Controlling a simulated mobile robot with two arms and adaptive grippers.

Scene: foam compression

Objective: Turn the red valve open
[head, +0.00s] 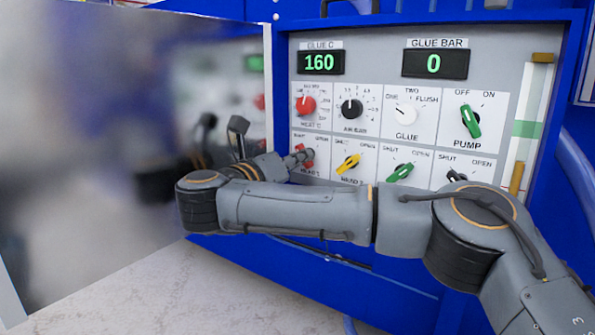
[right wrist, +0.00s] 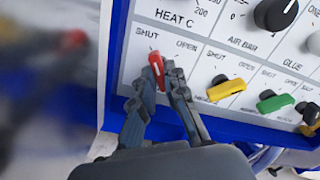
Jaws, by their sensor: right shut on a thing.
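The red valve (right wrist: 157,66) is on the lower row of the control panel, under the labels SHUT and OPEN. Its visible end points up toward the SHUT side in the right wrist view. My right gripper (right wrist: 162,80) is shut on it, with one finger on each side of the handle. In the head view the red valve (head: 308,153) shows only in part behind my right gripper (head: 300,158), which reaches it from the left. My left gripper is not in view.
A yellow valve (head: 348,163) and a green valve (head: 400,173) sit close to the right of the red one. A red heat knob (head: 306,106) is just above. A blurry reflective panel (head: 90,130) stands at the left. Displays read 160 and 0.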

